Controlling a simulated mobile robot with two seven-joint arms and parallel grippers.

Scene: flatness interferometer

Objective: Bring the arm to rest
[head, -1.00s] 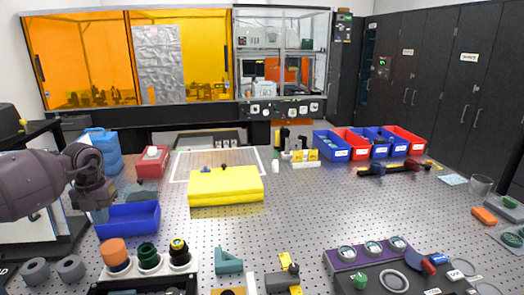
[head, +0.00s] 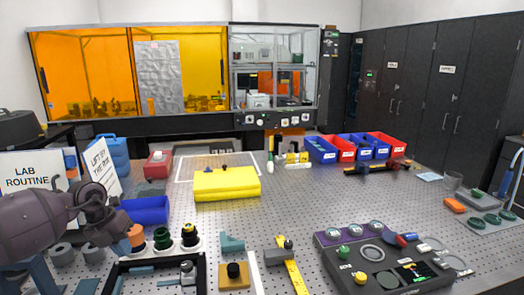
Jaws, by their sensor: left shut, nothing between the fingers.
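My left arm comes in at the lower left of the head view, purple-grey and dark. Its left gripper (head: 112,230) is shut and empty, above the left front of the perforated table (head: 330,205). In the picture it lies just left of the orange-topped item in a white holder and below the blue bin (head: 148,211), partly covering that bin. My right gripper is not in view.
A yellow block (head: 226,185) lies mid-table. Blue and red bins (head: 322,149) line the back right. A purple-edged control panel (head: 375,255) and a black tray (head: 155,262) stand in front. Signs (head: 45,178) stand at left. The table's centre right is clear.

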